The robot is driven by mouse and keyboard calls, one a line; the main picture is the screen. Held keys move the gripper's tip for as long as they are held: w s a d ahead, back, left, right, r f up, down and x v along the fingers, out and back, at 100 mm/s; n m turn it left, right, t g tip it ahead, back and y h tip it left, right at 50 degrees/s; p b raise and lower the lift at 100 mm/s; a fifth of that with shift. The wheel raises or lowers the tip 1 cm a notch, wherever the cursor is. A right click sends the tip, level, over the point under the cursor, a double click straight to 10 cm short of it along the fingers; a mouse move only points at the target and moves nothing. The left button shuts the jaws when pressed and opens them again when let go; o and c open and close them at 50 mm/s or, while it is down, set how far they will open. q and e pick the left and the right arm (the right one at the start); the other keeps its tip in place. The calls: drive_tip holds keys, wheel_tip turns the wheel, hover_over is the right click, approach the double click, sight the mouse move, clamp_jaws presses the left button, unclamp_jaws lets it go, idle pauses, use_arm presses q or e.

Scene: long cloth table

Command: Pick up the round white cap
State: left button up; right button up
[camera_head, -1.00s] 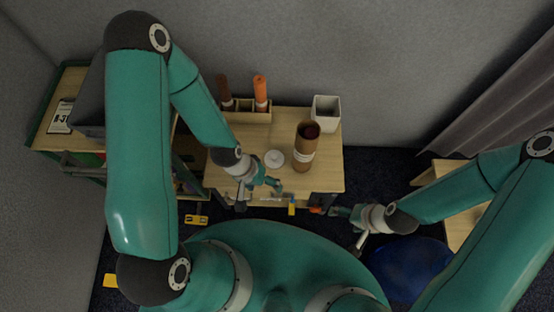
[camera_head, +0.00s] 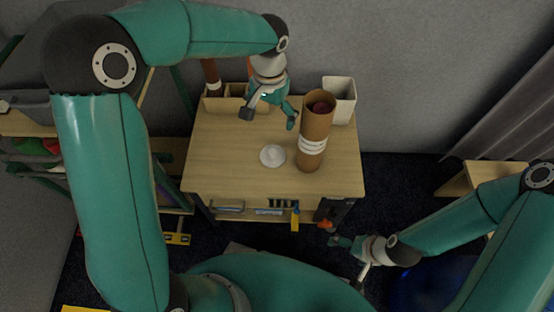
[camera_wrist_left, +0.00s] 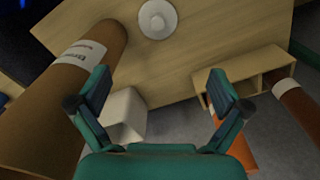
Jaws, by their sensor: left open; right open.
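The round white cap (camera_head: 272,156) lies flat on the wooden table (camera_head: 225,165), left of the tall brown tube (camera_head: 314,140). It also shows at the top of the left wrist view (camera_wrist_left: 157,18), beyond the fingertips. My left gripper (camera_head: 275,122) is open and empty above the back of the table, behind the cap and apart from it. In the left wrist view its two fingers (camera_wrist_left: 158,95) are spread wide with nothing between them. My right gripper (camera_head: 332,240) is low in front of the table's right front corner, away from the cap, and open.
A white square bin (camera_head: 341,98) stands at the table's back right. A wooden compartment box (camera_head: 225,103) with a dark brown tube (camera_head: 211,76) is at the back left. An orange tube (camera_wrist_left: 235,140) shows in the left wrist view. The table's front left is clear.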

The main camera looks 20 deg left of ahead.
use_arm(q)
drive_tip(key=b, duration=0.3)
approach(273, 150)
wheel_tip(273, 150, down, 5)
drive_tip(key=shift+w+a+f, duration=0.15)
drive_tip(key=shift+f+b, duration=1.3)
drive_tip(key=shift+f, duration=1.35)
drive_tip(key=c, duration=1.7)
drive_tip(key=shift+s+f, duration=0.1)
drive_tip(key=shift+s, duration=0.1)
